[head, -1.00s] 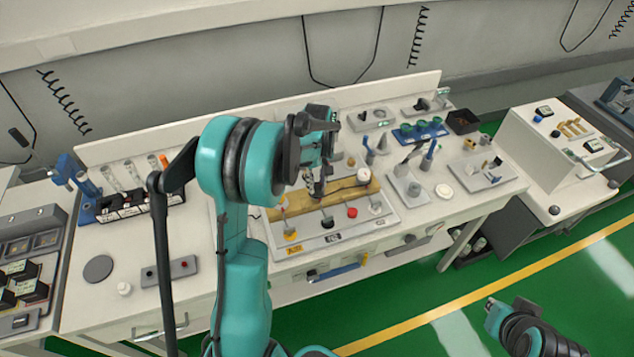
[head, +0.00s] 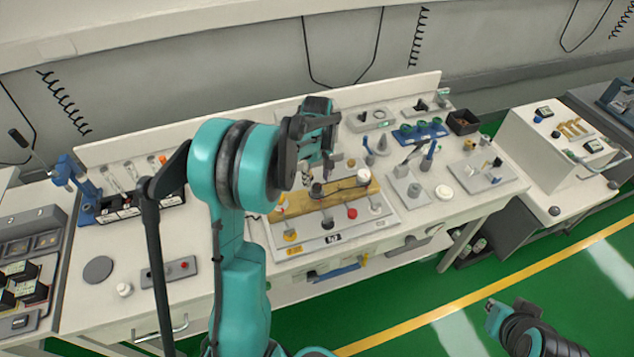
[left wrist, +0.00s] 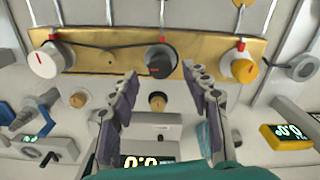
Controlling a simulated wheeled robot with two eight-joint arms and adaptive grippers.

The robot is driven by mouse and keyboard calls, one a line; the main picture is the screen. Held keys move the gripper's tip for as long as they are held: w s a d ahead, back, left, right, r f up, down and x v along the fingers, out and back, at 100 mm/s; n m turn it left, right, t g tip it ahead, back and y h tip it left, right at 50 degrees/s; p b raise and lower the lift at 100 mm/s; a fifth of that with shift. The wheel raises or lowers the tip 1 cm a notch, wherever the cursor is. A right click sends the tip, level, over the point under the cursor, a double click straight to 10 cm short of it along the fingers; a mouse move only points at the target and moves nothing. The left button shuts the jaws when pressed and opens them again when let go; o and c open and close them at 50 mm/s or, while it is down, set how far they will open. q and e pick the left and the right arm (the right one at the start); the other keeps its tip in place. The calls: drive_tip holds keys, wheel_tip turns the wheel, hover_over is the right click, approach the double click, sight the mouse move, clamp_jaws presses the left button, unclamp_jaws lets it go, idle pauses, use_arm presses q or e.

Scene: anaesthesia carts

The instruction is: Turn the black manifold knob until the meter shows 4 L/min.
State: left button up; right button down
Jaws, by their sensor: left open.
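The brass manifold block (head: 345,196) lies on a grey panel on the bench. Its black knob (head: 316,190) shows in the head view, and in the left wrist view the black knob (left wrist: 160,60) sits between a white knob (left wrist: 46,60) and a yellow knob (left wrist: 243,67). My left gripper (head: 318,168) is above and behind the black knob. In the left wrist view its open fingers (left wrist: 160,76) point towards the knob, apart from it, with nothing between them. A dark display (left wrist: 145,162), partly hidden at the bottom, seems to read 0.0.
A yellow meter (left wrist: 286,136) in the left wrist view seems to read 0.0. A small brass-coloured knob (left wrist: 157,101) is below the black knob. A blue rack (head: 420,131) and a grey plate with pegs (head: 408,188) stand to the right on the bench.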

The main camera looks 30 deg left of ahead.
sight(317, 186)
use_arm(q)
wheel_tip(317, 186, up, 10)
drive_tip(key=shift+f, duration=0.15)
idle(0.5)
drive_tip(key=s+d+r+m+t+b, duration=0.25)
drive_tip(key=s+d+m, duration=0.35)
drive_tip(key=s+d, duration=0.3)
drive_tip(key=s+d+f+m+t+b, duration=0.2)
drive_tip(key=s+d+f+m+t, duration=0.2)
drive_tip(key=s, duration=0.6)
wheel_tip(317, 186, down, 2)
drive_tip(key=d+m, duration=0.2)
drive_tip(key=m, duration=0.1)
drive_tip(key=shift+d+t, duration=0.35)
idle(2.0)
